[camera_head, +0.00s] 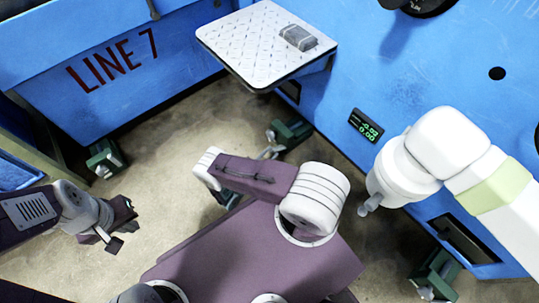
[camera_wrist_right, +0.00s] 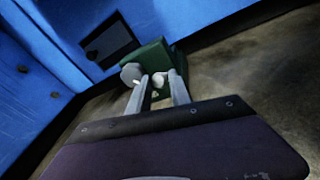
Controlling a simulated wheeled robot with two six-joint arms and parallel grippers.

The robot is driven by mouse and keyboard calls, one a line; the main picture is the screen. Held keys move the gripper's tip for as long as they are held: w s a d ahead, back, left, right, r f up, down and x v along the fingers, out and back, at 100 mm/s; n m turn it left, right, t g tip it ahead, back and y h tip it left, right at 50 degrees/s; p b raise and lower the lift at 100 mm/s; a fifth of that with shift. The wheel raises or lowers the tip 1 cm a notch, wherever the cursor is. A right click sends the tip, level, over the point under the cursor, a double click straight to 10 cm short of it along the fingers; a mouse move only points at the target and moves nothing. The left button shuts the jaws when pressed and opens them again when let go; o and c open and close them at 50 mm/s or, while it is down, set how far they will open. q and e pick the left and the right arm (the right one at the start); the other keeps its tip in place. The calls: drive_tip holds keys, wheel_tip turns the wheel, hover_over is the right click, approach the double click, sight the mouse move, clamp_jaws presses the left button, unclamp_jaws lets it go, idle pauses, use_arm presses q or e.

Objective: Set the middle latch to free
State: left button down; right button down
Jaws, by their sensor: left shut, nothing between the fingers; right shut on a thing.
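The middle latch (camera_head: 293,132) is a dark green block low at the foot of the blue machine, below the tread-plate shelf. It shows in the right wrist view as a green box (camera_wrist_right: 153,62) with a grey disc and a small pale knob (camera_wrist_right: 158,81). My right gripper (camera_wrist_right: 160,88) is shut on that knob, one finger on each side. In the head view its fingers (camera_head: 269,147) are small and partly hidden by my purple arm link. The latch's marked positions cannot be read. My left gripper (camera_head: 118,236) is shut and empty, above the floor at lower left.
Another green latch (camera_head: 104,158) stands at the left and one (camera_head: 436,276) at lower right. The shelf (camera_head: 250,45) holds a grey block (camera_head: 298,37) and juts out above the middle latch. A small green-lit display (camera_head: 366,125) is on the machine. Floor between left and middle latches is clear.

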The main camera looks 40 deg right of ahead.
drive_tip(key=shift+w+a, duration=0.1)
drive_tip(key=shift+w, duration=0.15)
drive_tip(key=c, duration=1.2)
unclamp_jaws()
drive_tip(key=shift+c, duration=0.2)
drive_tip(key=shift+s, duration=0.1)
drive_tip(key=f+p+v, duration=0.1)
drive_tip(key=p+v, duration=0.1)
drive_tip(key=v, duration=0.6)
drive_tip(key=shift+s+a+r+p, duration=0.2)
drive_tip(key=shift+a+r+p, duration=0.1)
drive_tip(key=shift+a+r, duration=0.15)
drive_tip(key=shift+r, duration=0.1)
